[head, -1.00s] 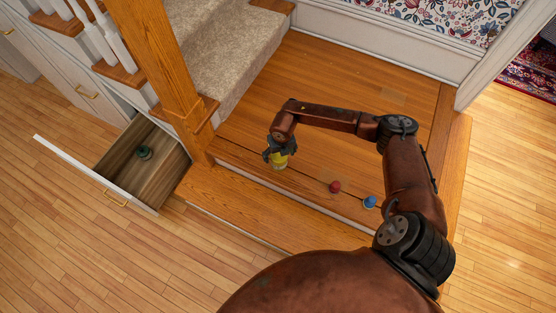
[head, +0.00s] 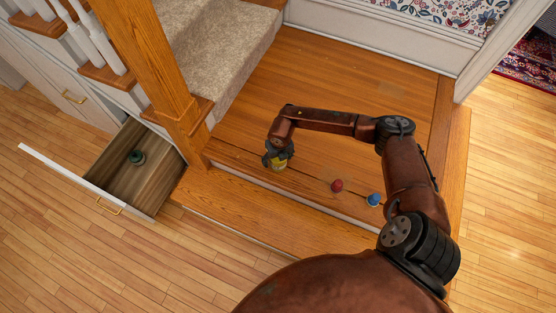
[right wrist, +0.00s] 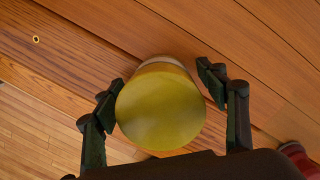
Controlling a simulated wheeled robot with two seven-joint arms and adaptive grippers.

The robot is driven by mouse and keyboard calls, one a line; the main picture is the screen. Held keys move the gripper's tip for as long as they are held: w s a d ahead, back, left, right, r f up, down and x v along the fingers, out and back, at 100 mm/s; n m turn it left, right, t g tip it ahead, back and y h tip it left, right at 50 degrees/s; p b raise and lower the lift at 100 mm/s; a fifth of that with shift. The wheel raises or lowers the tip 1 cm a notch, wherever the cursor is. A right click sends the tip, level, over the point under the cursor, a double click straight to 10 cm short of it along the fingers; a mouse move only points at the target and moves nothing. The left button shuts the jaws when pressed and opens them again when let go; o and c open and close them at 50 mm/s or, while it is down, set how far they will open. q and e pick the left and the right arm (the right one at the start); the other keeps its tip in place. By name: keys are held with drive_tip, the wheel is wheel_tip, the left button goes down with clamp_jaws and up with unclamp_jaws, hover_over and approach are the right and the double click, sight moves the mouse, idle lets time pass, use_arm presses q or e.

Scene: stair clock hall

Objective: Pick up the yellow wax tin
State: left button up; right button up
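The yellow wax tin (head: 279,166) stands on the wooden stair landing, partly hidden by my right gripper (head: 278,152). In the right wrist view, the tin's round yellow lid (right wrist: 160,108) fills the middle, with a paler body behind it. The right gripper's two dark fingers (right wrist: 162,95) are apart, one on each side of the tin. The left finger is close to the tin's edge, and a small gap shows beside the right finger. My left gripper is not in view.
A red round object (head: 337,186) and a blue one (head: 374,200) sit on the landing right of the tin. A wooden newel post (head: 165,75) rises to the left. An open drawer (head: 115,190) holds a green item (head: 137,157). The landing behind is clear.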

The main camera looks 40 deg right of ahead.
drive_tip(key=c, duration=1.2)
drive_tip(key=shift+c, duration=0.8)
drive_tip(key=shift+r, duration=0.1)
